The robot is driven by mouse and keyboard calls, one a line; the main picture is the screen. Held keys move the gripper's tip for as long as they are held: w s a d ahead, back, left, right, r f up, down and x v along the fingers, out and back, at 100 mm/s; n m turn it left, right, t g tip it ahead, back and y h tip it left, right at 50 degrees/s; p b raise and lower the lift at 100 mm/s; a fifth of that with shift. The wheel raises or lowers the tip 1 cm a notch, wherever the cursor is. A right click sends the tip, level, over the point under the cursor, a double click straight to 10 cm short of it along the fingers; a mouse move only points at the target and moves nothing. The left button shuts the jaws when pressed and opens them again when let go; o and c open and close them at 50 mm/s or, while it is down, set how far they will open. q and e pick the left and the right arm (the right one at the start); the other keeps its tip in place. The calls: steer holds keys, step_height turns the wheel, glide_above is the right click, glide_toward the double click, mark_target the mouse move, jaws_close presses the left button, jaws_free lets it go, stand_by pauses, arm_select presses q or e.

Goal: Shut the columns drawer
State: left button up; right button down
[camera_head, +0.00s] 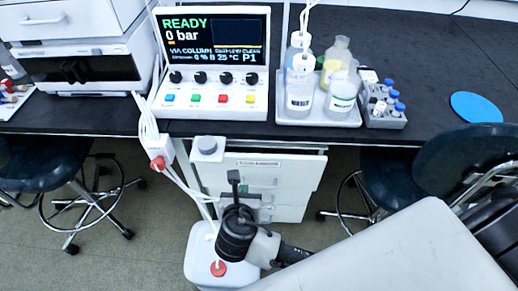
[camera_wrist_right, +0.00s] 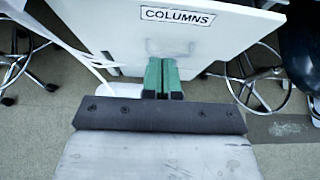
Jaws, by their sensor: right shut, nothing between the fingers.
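The columns drawer (camera_head: 300,172) is the white top drawer of the cabinet under the bench, with a "COLUMNS" label on its front. Its front stands forward of the drawers below, so it looks partly open. In the right wrist view, the drawer front (camera_wrist_right: 235,40) fills the top, with a pale handle below the label. My right gripper (camera_head: 234,178) is in front of the drawer. Its green fingers (camera_wrist_right: 163,76) are together and empty, pointing at the front near the handle; I cannot tell whether they touch it. My left gripper is not in view.
A white canister (camera_head: 200,262) with tubes stands on the floor beside the right gripper. Stools stand at left (camera_head: 40,165) and right (camera_head: 385,175). The bench (camera_head: 430,90) carries a control unit (camera_head: 213,100), a bottle tray (camera_head: 318,118) and a vial rack (camera_head: 386,122).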

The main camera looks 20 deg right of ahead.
steer(key=b, duration=0.2)
glide_toward(248, 159)
step_height(248, 159, down, 3)
steer(key=w, duration=0.1)
steer(key=w+d, duration=0.1)
steer(key=w, duration=0.1)
steer(key=w+d+f, duration=0.1)
steer(key=shift+w+d+b, duration=0.2)
steer(key=shift+w+b, duration=0.1)
steer(key=shift+w, duration=0.05)
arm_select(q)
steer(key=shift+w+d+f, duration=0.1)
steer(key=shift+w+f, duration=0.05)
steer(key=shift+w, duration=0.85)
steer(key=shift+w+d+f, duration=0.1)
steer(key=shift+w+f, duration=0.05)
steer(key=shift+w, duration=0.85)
arm_select(e)
steer(key=shift+w+d+r, duration=0.1)
steer(key=shift+w+d, duration=0.1)
steer(key=shift+w, duration=0.2)
